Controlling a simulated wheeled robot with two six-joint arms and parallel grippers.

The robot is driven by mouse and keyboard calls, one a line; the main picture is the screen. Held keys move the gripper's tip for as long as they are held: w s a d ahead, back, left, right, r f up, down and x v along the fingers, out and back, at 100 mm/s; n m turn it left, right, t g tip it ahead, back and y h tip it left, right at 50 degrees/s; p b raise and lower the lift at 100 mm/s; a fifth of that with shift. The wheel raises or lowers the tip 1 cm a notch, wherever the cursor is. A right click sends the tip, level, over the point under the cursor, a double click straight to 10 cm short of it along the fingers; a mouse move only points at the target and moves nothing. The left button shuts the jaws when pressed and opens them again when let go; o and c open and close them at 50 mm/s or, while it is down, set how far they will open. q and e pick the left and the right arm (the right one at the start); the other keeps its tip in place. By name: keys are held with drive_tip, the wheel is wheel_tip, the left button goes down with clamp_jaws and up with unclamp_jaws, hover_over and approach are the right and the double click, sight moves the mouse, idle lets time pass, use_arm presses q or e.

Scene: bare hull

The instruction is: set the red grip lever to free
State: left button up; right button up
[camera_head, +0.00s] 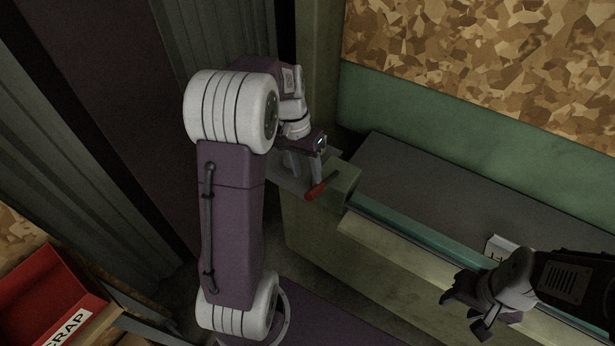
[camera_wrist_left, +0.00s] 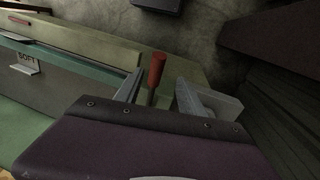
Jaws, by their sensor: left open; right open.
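The red grip lever (camera_head: 317,189) sticks out at the left end of a green bench-like housing (camera_head: 310,228). In the left wrist view the red grip (camera_wrist_left: 156,69) stands on a thin grey stem between my left fingers, with gaps on both sides. My left gripper (camera_head: 304,172) is open around the lever; it also shows in the left wrist view (camera_wrist_left: 158,92). I cannot tell whether either finger touches it. My right gripper (camera_head: 464,312) is open and empty over the housing's front at the lower right. The lever's base is partly hidden by my left gripper.
A grey top panel (camera_head: 440,190) covers the housing. A red bin labelled SCRAP (camera_head: 45,300) is at the lower left. Corrugated walls stand close behind my left arm.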

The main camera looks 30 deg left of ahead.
sight(311, 191)
use_arm(q)
drive_tip(key=shift+s+d+r, duration=0.55)
drive_tip(key=shift+r, duration=0.1)
drive_tip(key=shift+d+f, duration=0.1)
drive_tip(key=shift+f, duration=0.05)
drive_tip(key=f, duration=0.6)
drive_tip(key=d+f+p, duration=0.1)
drive_tip(key=f, duration=0.1)
drive_tip(key=shift+w+f, duration=0.1)
drive_tip(key=shift+f, duration=0.3)
drive_tip(key=shift+w+a+f, duration=0.1)
drive_tip(key=shift+f, duration=0.05)
drive_tip(key=shift+c, duration=0.4)
clamp_jaws()
